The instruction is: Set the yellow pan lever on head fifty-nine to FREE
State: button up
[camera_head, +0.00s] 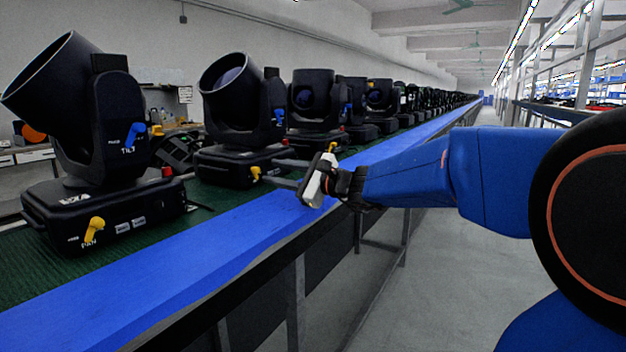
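A row of black moving heads stands on the green belt; I cannot read a number fifty-nine on any. The nearest head (100,150) has a yellow pan lever (95,229) low on its base, beside a PAN label, and a blue tilt lever (133,134) on its yoke. The second head (240,125) has a yellow lever (256,173) on its base and a blue lever (279,117) above. My gripper (273,172) is open, its two fingers apart, just right of the second head's yellow lever. I cannot tell whether they touch it. The lever's setting is too small to read.
A blue rail (190,250) runs along the front of the green belt (35,277). More heads, such as the third (313,105), recede into the distance. The grey floor (390,290) right of the rail is clear. Metal racking stands at the far right.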

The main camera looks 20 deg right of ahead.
jog(key=v, duration=1.2)
jog(key=shift+s+d, duration=0.1)
